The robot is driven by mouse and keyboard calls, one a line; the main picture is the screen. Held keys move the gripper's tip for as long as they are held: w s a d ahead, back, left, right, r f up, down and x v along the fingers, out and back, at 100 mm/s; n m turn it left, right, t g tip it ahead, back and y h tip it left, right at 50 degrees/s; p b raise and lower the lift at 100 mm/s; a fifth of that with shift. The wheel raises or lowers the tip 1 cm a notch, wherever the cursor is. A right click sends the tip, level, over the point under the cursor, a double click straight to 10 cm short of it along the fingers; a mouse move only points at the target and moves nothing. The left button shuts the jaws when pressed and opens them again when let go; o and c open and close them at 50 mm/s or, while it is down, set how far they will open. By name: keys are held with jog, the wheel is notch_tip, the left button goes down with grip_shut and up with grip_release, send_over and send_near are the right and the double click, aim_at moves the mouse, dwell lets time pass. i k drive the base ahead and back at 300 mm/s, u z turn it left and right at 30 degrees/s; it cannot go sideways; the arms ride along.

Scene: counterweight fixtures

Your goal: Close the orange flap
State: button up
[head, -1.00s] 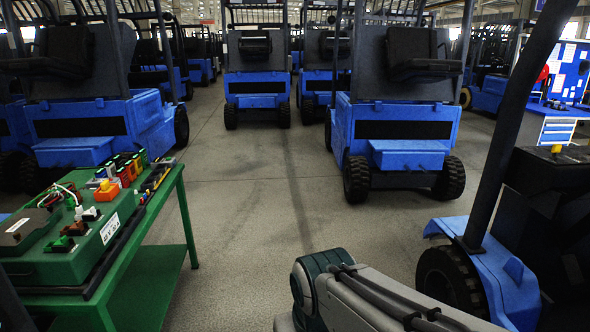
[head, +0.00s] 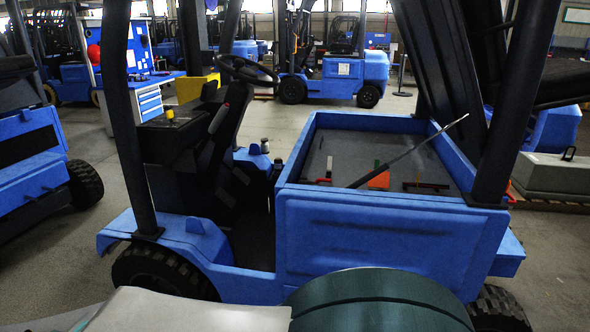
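A small orange flap (head: 379,181) stands up, tilted, inside the open rear compartment of a blue forklift (head: 375,245). Its hinge is too small to make out. A long thin rod (head: 425,145) slants across the compartment from beside the flap up to the right. Small red pieces (head: 427,186) lie on either side of the flap. My gripper is not in view; only parts of my own arm show along the bottom edge, in front of the forklift.
The compartment has raised blue walls, and dark posts (head: 508,100) rise at its right side. A grey block (head: 555,172) stands at the right. Bare floor shows behind the forklift.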

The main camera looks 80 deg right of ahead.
aim_at(382, 179)
jog(key=z, duration=3.45)
jog(key=i, duration=1.65)
